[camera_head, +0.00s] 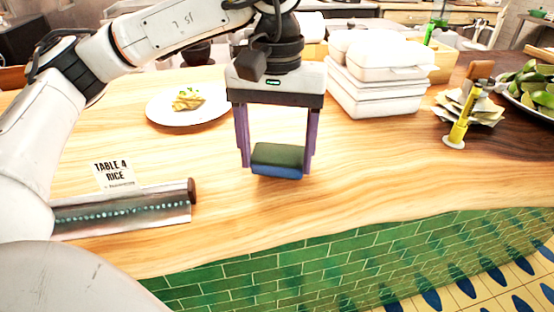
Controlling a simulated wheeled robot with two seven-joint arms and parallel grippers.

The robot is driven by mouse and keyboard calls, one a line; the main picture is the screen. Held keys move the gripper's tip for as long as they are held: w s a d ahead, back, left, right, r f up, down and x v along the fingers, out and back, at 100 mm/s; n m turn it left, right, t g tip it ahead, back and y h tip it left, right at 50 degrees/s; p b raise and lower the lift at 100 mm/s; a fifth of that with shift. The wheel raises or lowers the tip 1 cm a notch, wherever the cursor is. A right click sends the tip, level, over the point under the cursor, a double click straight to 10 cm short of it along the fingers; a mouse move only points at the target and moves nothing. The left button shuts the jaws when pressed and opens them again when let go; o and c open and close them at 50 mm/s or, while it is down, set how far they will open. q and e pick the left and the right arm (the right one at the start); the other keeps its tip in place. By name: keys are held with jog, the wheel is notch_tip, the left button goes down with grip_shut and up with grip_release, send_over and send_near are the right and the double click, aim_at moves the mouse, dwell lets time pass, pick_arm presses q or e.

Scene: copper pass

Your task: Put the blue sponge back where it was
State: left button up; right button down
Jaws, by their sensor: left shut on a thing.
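The blue sponge (277,171) has a dark green top layer and a blue lower layer. It is between the two purple fingers of my left gripper (278,160), which points down over the wooden counter. The fingers are shut on the sponge's two ends. The sponge is at or just above the counter top; I cannot tell whether it touches. My right gripper is not in view.
A white plate (160,111) with food stands behind left. A metal rail (120,213) and a "Table 4 Rice" ticket (113,173) lie at left. Stacked white boxes (375,95) stand behind right. A yellow tool (459,128) stands by a paper pile (480,108). The counter's front edge is near.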

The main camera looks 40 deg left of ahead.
aim_at(277, 160)
pick_arm(q)
jog(key=shift+f, duration=0.9)
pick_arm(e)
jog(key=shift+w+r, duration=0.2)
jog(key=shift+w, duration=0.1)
pick_arm(q)
jog(key=shift+f, duration=0.1)
jog(key=o, duration=1)
jog(key=shift+w, duration=0.1)
jog(key=shift+c, duration=0.2)
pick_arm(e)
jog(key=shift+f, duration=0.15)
pick_arm(q)
jog(key=shift+r, duration=0.35)
notch_tip(277, 160, up, 5)
jog(key=shift+f, duration=0.15)
notch_tip(277, 160, up, 7)
jog(key=p, duration=0.1)
jog(key=shift+p, duration=0.4)
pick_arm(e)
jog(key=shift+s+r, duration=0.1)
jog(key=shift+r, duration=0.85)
